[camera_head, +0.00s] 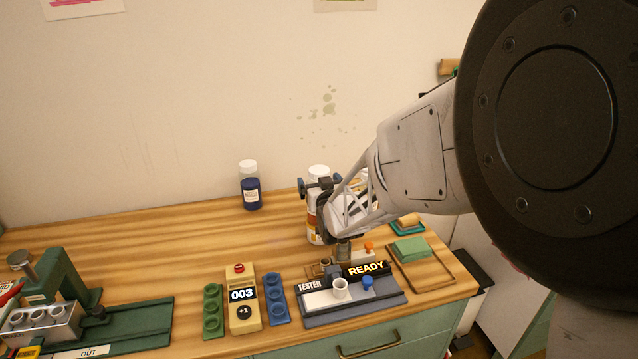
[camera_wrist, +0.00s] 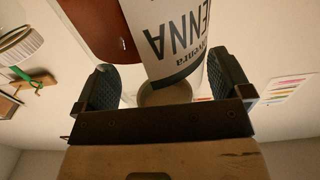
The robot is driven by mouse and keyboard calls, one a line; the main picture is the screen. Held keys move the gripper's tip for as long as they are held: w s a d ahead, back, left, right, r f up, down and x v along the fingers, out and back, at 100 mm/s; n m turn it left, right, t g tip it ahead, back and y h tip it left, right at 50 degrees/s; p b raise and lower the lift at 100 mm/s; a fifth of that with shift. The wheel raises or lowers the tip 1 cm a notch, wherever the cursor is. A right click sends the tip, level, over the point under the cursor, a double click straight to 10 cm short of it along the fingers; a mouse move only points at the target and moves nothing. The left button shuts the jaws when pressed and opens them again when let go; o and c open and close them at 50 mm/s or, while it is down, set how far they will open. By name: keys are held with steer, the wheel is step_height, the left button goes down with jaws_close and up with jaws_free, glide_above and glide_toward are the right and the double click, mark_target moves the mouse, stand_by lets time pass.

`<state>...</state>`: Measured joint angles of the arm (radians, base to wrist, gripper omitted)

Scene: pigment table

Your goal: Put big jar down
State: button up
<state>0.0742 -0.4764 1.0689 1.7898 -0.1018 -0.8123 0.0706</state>
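In the wrist view the jar (camera_wrist: 172,35) shows upside down with large dark letters, between my two fingers. My gripper (camera_head: 322,187) is at the jar's upper part. In the wrist view my gripper (camera_wrist: 164,88) has its pads wide apart, one on each side of the jar. A gap shows beside the left pad; the right pad is very close to the jar, and contact there is unclear.
A dark blue jar (camera_head: 251,192) stands left of the big jar. In front are a tester (camera_head: 322,308) marked READY, a yellow counter box (camera_head: 243,310), green and blue palettes, and a sponge tray at right. A green press stands far left. The table's middle left is clear.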

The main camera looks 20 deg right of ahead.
steer(key=shift+r, duration=0.15)
steer(key=shift+s, duration=0.15)
steer(key=s, duration=1.1)
steer(key=shift+s, duration=0.35)
steer(key=shift+r, duration=0.1)
stand_by(0.6)
steer(key=s+a+r+g, duration=0.1)
steer(key=s+g, duration=0.4)
steer(key=s, duration=0.5)
steer(key=s+a+r+g, duration=0.1)
steer(key=s+r+g, duration=0.3)
steer(key=s, duration=0.6)
steer(key=s+a+r+g, duration=0.1)
steer(key=s+r+g, duration=0.1)
steer(key=s+g, duration=0.4)
steer(key=s, duration=0.4)
steer(key=shift+a+r, duration=0.3)
